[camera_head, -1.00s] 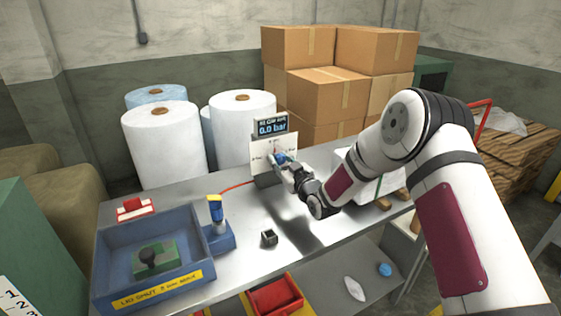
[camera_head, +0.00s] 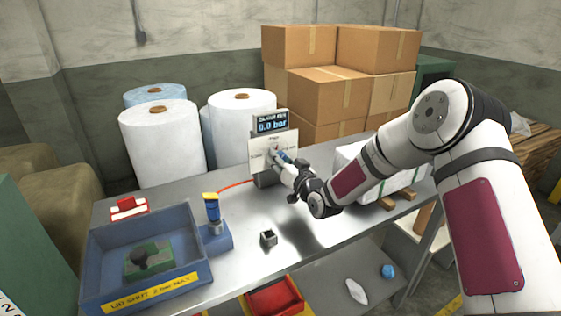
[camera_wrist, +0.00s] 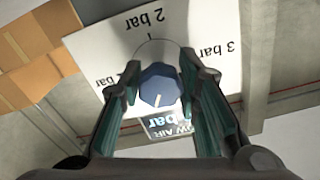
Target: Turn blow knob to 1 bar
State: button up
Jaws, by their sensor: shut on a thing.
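The blow knob (camera_wrist: 157,84) is blue and faceted, with a pale pointer mark on its lower side in the wrist view, towards the display. My gripper (camera_head: 281,157) is at the white dial plate (camera_head: 259,147), its dark fingers (camera_wrist: 158,79) shut on the knob from both sides. In the wrist view the plate (camera_wrist: 190,28) is upside down, with "2 bar" and "3 bar" readable and another label partly hidden by a finger. The display (camera_head: 271,123) above the plate reads 0.0 bar. In the head view the knob is largely hidden by my gripper.
The panel stands at the back of the metal table (camera_head: 240,262). A blue tray (camera_head: 195,268), a blue stand with a yellow-topped item (camera_head: 213,215) and a small dark cube (camera_head: 268,238) are at the left. White rolls (camera_head: 160,145) and cardboard boxes (camera_head: 325,95) stand behind.

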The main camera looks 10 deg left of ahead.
jog(key=m+b, duration=0.2)
jog(key=m, duration=0.4)
jog(key=m+b, duration=0.1)
jog(key=m, duration=0.4)
jog(key=shift+r+b, duration=0.1)
jog(key=shift+b, duration=0.2)
jog(key=shift+m, duration=0.4)
jog(key=o, duration=1.2)
jog(key=shift+s, duration=0.15)
jog(key=v, duration=1.1)
jog(key=shift+s+d, duration=0.25)
jog(key=shift+s, duration=0.05)
